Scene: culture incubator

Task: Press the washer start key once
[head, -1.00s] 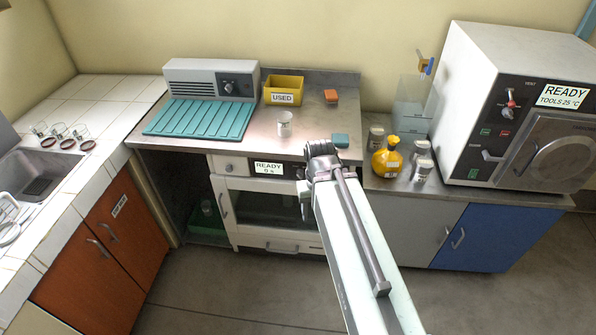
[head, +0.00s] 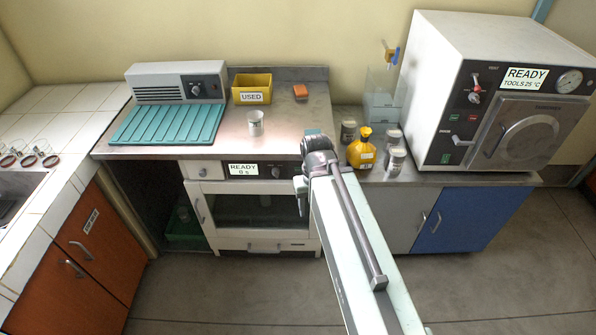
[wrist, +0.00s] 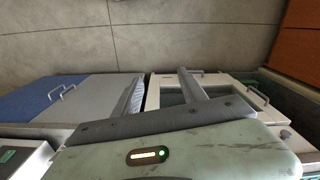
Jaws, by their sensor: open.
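I cannot make out the start key; my arm covers the right end of the panel in the head view. My gripper shows in the wrist view (wrist: 162,84), its two fingers apart with nothing between them. It is in front of the washer, whose door frame (wrist: 245,92) appears upside down there. In the head view its fingers are mostly hidden behind my arm.
A yellow bottle (head: 361,150) and jars stand right, beside the steriliser (head: 440,100). The floor ahead is clear.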

